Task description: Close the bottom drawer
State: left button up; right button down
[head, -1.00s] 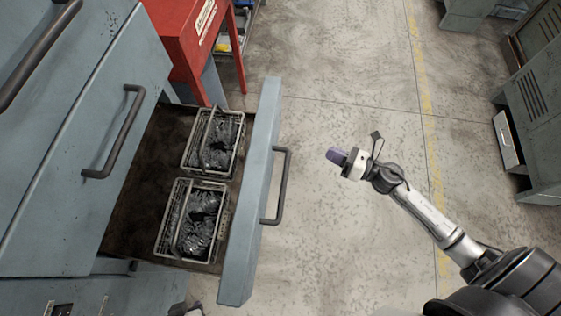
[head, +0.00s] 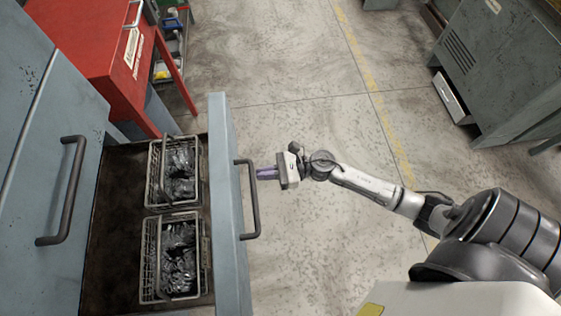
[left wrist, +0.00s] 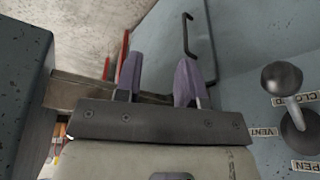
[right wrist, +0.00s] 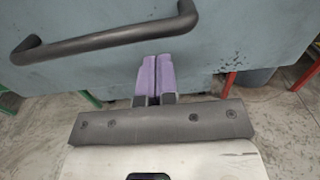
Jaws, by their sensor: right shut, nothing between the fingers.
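The bottom drawer is pulled out of the blue-grey cabinet in the head view, with its front panel (head: 226,225) toward my right arm. Its dark curved handle (head: 253,205) sticks out from the front; it also shows at the upper left of the right wrist view (right wrist: 105,38). My right gripper (head: 258,173) is shut and empty, its purple fingertips at the handle and pointing at the drawer front. In the right wrist view the fingertips (right wrist: 154,58) overlap the panel; I cannot tell whether they touch it. My left gripper (left wrist: 158,75) is open and empty, seen only in the left wrist view.
Two wire baskets (head: 150,185) (head: 145,265) of dark metal parts sit in the drawer. A higher drawer handle (head: 68,190) is at left. A red stand (head: 95,45) is behind. A knobbed valve (left wrist: 290,100) is beside my left gripper.

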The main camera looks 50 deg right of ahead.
aim_at(236, 177)
jog(key=shift+x, duration=2.7)
jog(key=shift+w, duration=0.1)
